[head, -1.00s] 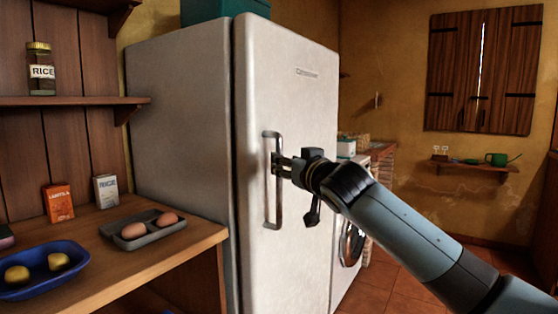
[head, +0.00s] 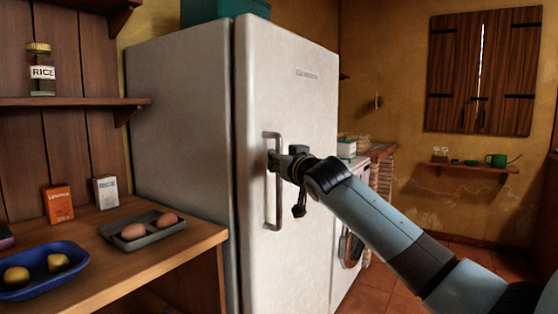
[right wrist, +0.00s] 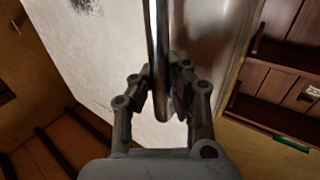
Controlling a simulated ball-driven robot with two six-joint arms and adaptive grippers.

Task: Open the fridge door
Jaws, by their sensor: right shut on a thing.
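The white fridge (head: 180,120) stands at the middle left in the head view. Its door (head: 310,120) faces right and sits flush against the body, with a dark seam at the left edge. A vertical metal handle (head: 279,207) is on the door near that seam. My right gripper (head: 274,161) is shut on the upper half of the handle. In the right wrist view the handle bar (right wrist: 158,35) runs between the two fingers of the gripper (right wrist: 163,80), with the white door behind it. My left gripper is not in view.
A wooden counter (head: 190,240) to the left holds a blue tray (head: 40,285) with yellow fruit and a grey egg tray (head: 122,242). A shelf (head: 75,101) with a rice jar (head: 41,72) is above. Open tiled floor (head: 385,285) lies to the right of the fridge.

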